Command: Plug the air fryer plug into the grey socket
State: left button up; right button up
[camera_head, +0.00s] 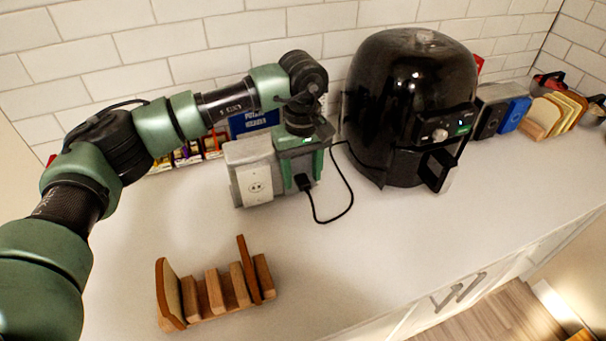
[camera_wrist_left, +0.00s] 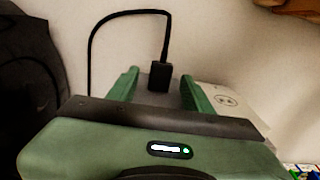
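The black air fryer (camera_head: 405,110) stands on the counter against the wall. Its black cable loops across the counter to the black plug (camera_head: 303,182), which also shows in the left wrist view (camera_wrist_left: 160,77). The plug lies between the fingers of my left gripper (camera_head: 303,172), with gaps on both sides, so the gripper is open around it. A grey surface (camera_wrist_left: 144,84), probably the grey socket, shows right by the plug. My gripper hides most of it, and I cannot tell how deep the plug sits. Beside it is a white socket plate (camera_head: 257,186). My right gripper is out of view.
A wooden rack with bread slices (camera_head: 215,292) stands at the front left. Small packets (camera_head: 187,153) and a blue box (camera_head: 254,119) are behind my left arm. More bread (camera_head: 552,113) is at the far right. The front middle counter is clear.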

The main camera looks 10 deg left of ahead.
aim_at(303, 178)
pick_arm(q)
notch_tip(303, 178, up, 6)
jog(key=shift+r+b, duration=0.25)
jog(key=shift+b, duration=0.65)
jog(key=shift+r, duration=0.6)
